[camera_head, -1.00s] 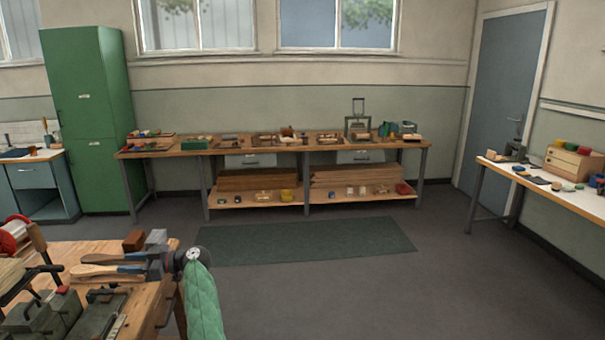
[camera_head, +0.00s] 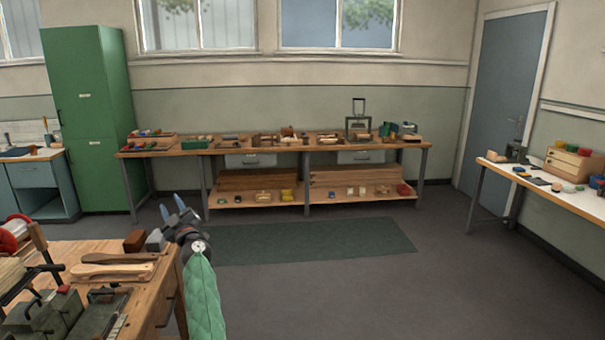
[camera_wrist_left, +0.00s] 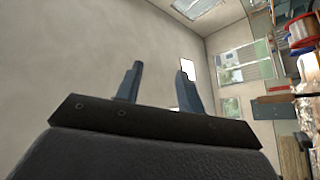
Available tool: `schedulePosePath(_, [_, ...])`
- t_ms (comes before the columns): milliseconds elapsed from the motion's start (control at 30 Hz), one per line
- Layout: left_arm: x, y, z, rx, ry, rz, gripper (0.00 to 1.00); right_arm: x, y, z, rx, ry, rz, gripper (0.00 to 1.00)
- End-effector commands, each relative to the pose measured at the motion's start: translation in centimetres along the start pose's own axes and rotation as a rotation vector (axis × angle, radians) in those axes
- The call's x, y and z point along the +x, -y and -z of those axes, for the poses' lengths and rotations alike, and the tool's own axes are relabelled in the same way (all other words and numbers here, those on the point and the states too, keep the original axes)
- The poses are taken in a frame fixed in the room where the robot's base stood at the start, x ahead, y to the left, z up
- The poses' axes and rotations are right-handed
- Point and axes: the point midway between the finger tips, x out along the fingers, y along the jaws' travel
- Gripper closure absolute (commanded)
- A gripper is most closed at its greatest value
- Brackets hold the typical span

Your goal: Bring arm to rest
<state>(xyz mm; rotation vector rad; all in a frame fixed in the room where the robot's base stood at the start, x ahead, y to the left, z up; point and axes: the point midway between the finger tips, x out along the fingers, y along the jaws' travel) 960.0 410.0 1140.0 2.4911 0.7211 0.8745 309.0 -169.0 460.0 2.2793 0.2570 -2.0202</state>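My left gripper (camera_head: 173,208) is raised at the right edge of the near wooden workbench (camera_head: 140,268), its blue-tipped fingers pointing up and away. The green-sleeved arm stands below it. The left wrist view shows its two fingers (camera_wrist_left: 154,85) apart, with nothing between them but wall and window behind. Two wooden brush handles (camera_head: 115,264) lie on the bench to the left of the gripper, apart from it. My right gripper is not in view.
Metal blocks and fixtures (camera_head: 60,312) crowd the near bench, with a red spool (camera_head: 14,232) at its left. A long bench (camera_head: 300,146) with tools stands at the back wall. A white-topped table (camera_head: 560,192) is at right. The floor with a dark green mat (camera_head: 310,240) is clear.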

Motion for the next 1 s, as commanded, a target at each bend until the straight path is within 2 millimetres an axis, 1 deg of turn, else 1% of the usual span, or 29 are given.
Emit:
schedulePosePath(33, [0.0,-1.8,-0.2,-0.025,0.034,-0.073,0.62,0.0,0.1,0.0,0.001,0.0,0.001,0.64])
schedulePosePath(67, [-0.1,-2.9,-0.3,-0.041,0.059,-0.117,0.62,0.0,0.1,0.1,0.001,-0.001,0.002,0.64])
schedulePosePath(100, [-0.2,-4.5,-0.6,-0.06,0.096,-0.174,0.62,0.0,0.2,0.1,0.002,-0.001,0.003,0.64])
schedulePosePath(167, [-0.7,-6.5,-1.1,-0.081,0.157,-0.254,0.62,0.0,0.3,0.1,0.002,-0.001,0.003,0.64])
schedulePosePath(233, [-1.6,-8.5,-1.9,-0.097,0.24,-0.336,0.62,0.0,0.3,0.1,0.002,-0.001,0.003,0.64])
schedulePosePath(300, [-3.2,-9.9,-3.3,-0.1,0.339,-0.406,0.62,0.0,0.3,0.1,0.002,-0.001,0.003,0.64])
schedulePosePath(367, [-4.9,-10.8,-4.7,-0.095,0.431,-0.456,0.62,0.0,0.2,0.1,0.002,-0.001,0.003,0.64])
schedulePosePath(467, [-8.5,-11.2,-7.5,-0.067,0.602,-0.513,0.62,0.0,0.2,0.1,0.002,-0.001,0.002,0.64])
schedulePosePath(567, [-13.2,-10.1,-10.7,-0.015,0.787,-0.536,0.62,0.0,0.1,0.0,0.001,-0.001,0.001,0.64])
schedulePosePath(600, [-15.2,-9.4,-12.0,0.011,0.862,-0.535,0.62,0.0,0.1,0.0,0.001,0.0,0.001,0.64])
schedulePosePath(667, [-18.2,-8.0,-13.7,0.054,0.962,-0.528,0.62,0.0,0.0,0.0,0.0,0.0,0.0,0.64])
schedulePosePath(700, [-20.3,-6.9,-14.7,0.085,1.024,-0.519,0.62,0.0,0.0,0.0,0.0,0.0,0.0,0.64])
schedulePosePath(767, [-23.3,-5.1,-16.1,0.132,1.11,-0.502,0.62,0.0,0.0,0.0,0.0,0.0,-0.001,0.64])
schedulePosePath(800, [-25.3,-4.0,-16.9,0.164,1.164,-0.49,0.62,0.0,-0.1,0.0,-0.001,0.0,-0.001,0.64])
schedulePosePath(867, [-28.3,-1.9,-17.9,0.216,1.238,-0.47,0.62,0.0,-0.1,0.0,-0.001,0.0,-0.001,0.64])
schedulePosePath(900, [-30.3,-0.6,-18.5,0.252,1.283,-0.458,0.62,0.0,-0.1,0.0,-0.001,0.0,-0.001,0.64])
schedulePosePath(967, [-33.3,1.5,-19.3,0.306,1.344,-0.441,0.62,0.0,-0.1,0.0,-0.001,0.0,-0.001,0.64])
schedulePosePath(1000, [-35.3,2.9,-19.7,0.344,1.383,-0.43,0.62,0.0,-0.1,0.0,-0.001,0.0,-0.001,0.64])
